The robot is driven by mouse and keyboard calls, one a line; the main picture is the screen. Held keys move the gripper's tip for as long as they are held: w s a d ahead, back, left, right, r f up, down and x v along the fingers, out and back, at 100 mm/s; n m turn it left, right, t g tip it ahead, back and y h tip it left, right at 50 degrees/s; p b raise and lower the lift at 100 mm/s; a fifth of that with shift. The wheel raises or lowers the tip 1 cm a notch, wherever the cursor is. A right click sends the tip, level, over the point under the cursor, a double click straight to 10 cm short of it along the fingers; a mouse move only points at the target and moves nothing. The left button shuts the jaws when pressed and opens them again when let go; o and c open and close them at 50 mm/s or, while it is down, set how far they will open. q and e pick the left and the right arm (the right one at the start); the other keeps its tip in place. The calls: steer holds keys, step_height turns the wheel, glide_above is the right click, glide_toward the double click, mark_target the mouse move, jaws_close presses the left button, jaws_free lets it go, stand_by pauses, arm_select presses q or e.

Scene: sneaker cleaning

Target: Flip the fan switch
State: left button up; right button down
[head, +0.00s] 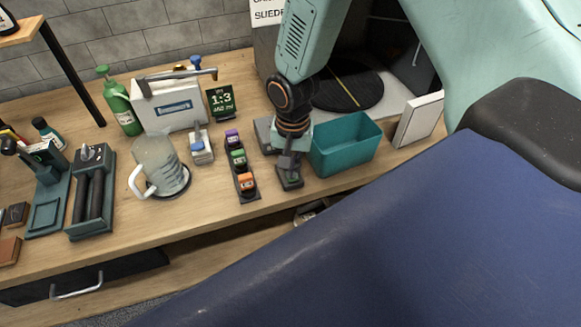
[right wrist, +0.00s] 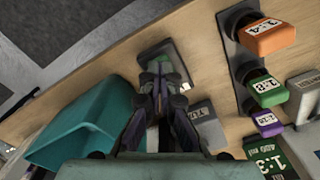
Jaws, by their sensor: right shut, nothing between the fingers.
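A small dark grey switch plate (head: 291,183) with a green part on it lies near the table's front edge, left of the teal bin. I take it for the fan switch. It also shows in the right wrist view (right wrist: 150,54), partly hidden by the fingers. My right gripper (head: 288,170) points down with its fingertips right over this plate. Its fingers are shut and empty in the right wrist view (right wrist: 161,72). I cannot tell whether the tips touch the switch or which way it is set. My left gripper is not in view.
A teal bin (head: 345,158) stands close to the right of the gripper. A rack of coloured labelled knobs (head: 246,185) stands to the left. A grey block (head: 264,133) sits behind. A clear jug (head: 160,165) and a green bottle (head: 122,108) stand farther left.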

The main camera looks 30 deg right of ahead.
steer(key=shift+w+r+p, duration=0.1)
steer(key=shift+r+p, duration=0.5)
steer(key=shift+r, duration=0.2)
steer(key=shift+r+p, duration=0.85)
steer(key=shift+r, duration=0.1)
step_height(320, 180, up, 2)
steer(key=shift+r+p, duration=0.1)
steer(key=shift+p, duration=1)
steer(key=shift+r+p, duration=0.4)
steer(key=shift+r, duration=0.1)
steer(key=shift+f, duration=0.1)
